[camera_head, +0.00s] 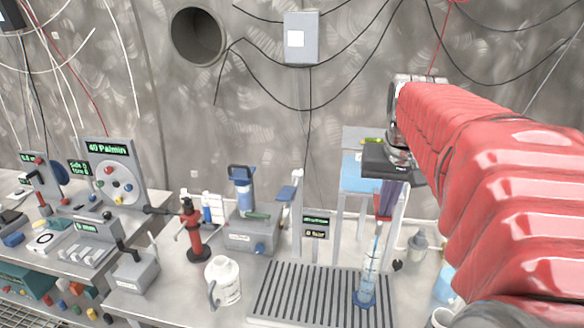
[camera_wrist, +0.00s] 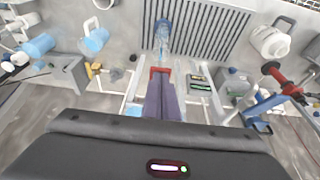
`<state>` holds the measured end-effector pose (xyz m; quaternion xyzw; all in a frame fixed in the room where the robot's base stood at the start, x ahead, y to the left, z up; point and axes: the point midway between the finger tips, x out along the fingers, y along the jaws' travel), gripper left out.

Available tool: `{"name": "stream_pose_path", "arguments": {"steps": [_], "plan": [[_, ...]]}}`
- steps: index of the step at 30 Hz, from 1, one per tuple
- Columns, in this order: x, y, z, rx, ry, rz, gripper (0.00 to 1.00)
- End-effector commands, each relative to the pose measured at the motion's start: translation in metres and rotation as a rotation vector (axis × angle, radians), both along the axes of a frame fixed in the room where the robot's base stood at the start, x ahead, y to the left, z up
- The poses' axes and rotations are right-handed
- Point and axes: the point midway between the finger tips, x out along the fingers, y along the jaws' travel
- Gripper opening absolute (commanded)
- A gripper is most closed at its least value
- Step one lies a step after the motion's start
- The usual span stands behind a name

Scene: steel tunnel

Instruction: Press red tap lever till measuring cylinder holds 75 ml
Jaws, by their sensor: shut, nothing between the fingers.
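The measuring cylinder (camera_head: 371,262) is clear and stands upright on its blue base on the slatted drip tray (camera_head: 262,312). It looks bluish inside, but its level and marks are too small to read. In the wrist view the cylinder (camera_wrist: 162,36) is just beyond my fingertips. The red tap lever (camera_head: 384,217) is above the cylinder's mouth; it also shows in the wrist view (camera_wrist: 160,71). My gripper (camera_head: 386,207) is shut and empty, pointing down, with its purple fingertips (camera_wrist: 159,78) at the lever. They appear to touch it, but contact is not certain.
A small display (camera_head: 316,226) stands behind the tray; its text is unreadable. A white jug (camera_head: 223,281) and a red stand (camera_head: 193,232) are to the left. A bottle (camera_head: 417,246) is close on the right. A blue-topped frame (camera_head: 359,180) stands behind the lever.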

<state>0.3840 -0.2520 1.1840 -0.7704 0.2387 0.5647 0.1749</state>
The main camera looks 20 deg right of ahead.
Motion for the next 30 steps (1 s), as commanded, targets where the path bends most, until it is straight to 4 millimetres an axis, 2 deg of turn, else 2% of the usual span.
{"name": "stream_pose_path", "arguments": {"steps": [30], "plan": [[0.0,0.0,0.016,0.0,0.001,0.001,0.0]]}}
